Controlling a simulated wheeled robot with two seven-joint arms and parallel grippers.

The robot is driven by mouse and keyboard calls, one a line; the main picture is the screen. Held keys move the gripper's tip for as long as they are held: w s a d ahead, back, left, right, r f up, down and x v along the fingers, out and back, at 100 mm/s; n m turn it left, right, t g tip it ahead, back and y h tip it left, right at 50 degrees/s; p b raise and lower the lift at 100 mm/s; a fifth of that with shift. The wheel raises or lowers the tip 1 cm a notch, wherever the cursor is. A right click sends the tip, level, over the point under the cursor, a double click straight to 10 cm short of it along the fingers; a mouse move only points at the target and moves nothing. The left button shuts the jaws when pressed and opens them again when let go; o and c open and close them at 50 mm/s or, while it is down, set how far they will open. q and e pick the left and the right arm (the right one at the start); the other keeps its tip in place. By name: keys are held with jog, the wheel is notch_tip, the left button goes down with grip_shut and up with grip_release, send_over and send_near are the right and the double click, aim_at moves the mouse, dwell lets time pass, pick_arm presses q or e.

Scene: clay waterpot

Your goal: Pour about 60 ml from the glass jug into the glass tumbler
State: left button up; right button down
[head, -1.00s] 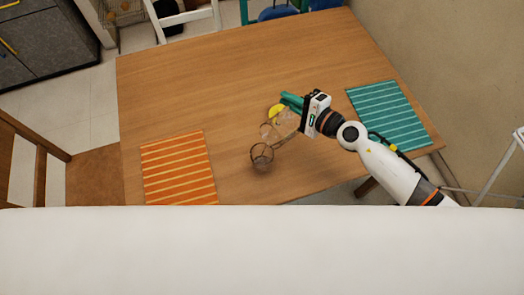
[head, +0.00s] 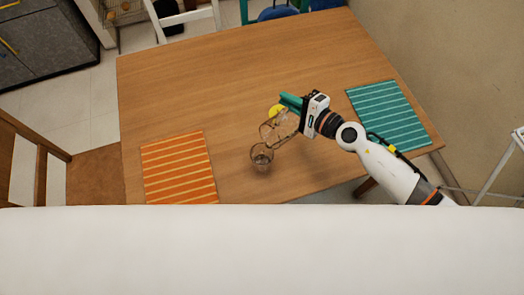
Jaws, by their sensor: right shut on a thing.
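The glass tumbler (head: 262,159) stands on the wooden table near its front edge. The clear glass jug (head: 275,130) is tilted, its mouth low and toward the left, just above and behind the tumbler in the picture. My right gripper (head: 292,108) is shut on the jug, coming from the right. The part of the jug by the fingers is hidden by the gripper. I cannot make out a stream or how much liquid the tumbler holds. My left gripper does not show.
An orange striped placemat (head: 179,168) lies on the left of the table (head: 215,85), a teal striped one (head: 388,115) on the right. A yellow thing (head: 276,110) sits behind the jug, partly hidden. The back of the table is clear. Chairs stand around it.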

jog(key=w+d+f+m+b, duration=0.1)
jog(key=b, duration=0.1)
jog(key=w+d+f+m+b, duration=0.1)
jog(key=f+b, duration=0.1)
jog(key=b, duration=0.1)
jog(key=shift+w+d+y, duration=0.1)
jog(key=shift+w+y, duration=0.05)
jog(key=shift+y, duration=0.15)
jog(key=shift+r, duration=0.15)
jog(key=shift+w+d+f+m+b, duration=0.2)
jog(key=shift+f+m+b, duration=0.3)
jog(key=shift+b, duration=0.7)
jog(key=shift+d+f+b, duration=0.1)
jog(key=shift+f+b, duration=0.2)
jog(key=shift+w+r, duration=0.1)
jog(key=shift+w, duration=0.05)
